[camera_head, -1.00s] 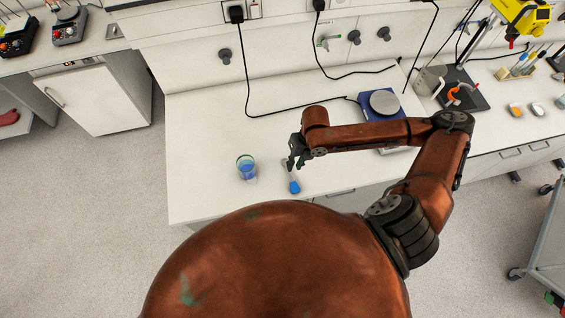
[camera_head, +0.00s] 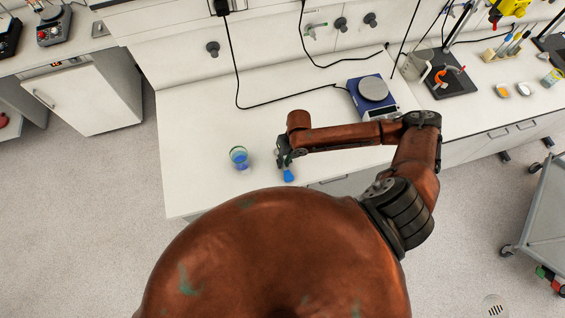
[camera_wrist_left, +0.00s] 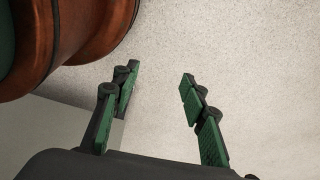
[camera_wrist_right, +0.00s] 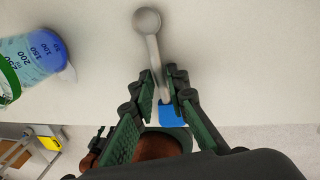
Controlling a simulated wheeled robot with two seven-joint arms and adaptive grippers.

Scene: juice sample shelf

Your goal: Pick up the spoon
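The spoon lies on the white bench with its blue end (camera_head: 288,175) toward the front edge. In the right wrist view, its grey bowl (camera_wrist_right: 147,20) points away and its handle runs down between my fingers. My right gripper (camera_wrist_right: 161,75) has its fingertips drawn close on both sides of the handle, near the blue end; it also shows over the spoon in the head view (camera_head: 284,162). I cannot see whether the spoon is clear of the bench. My left gripper (camera_wrist_left: 158,75) is open and empty above the floor.
A blue balance (camera_head: 372,95) stands farther back on the right. The white bench (camera_head: 200,120) is clear at left, with a black cable behind.

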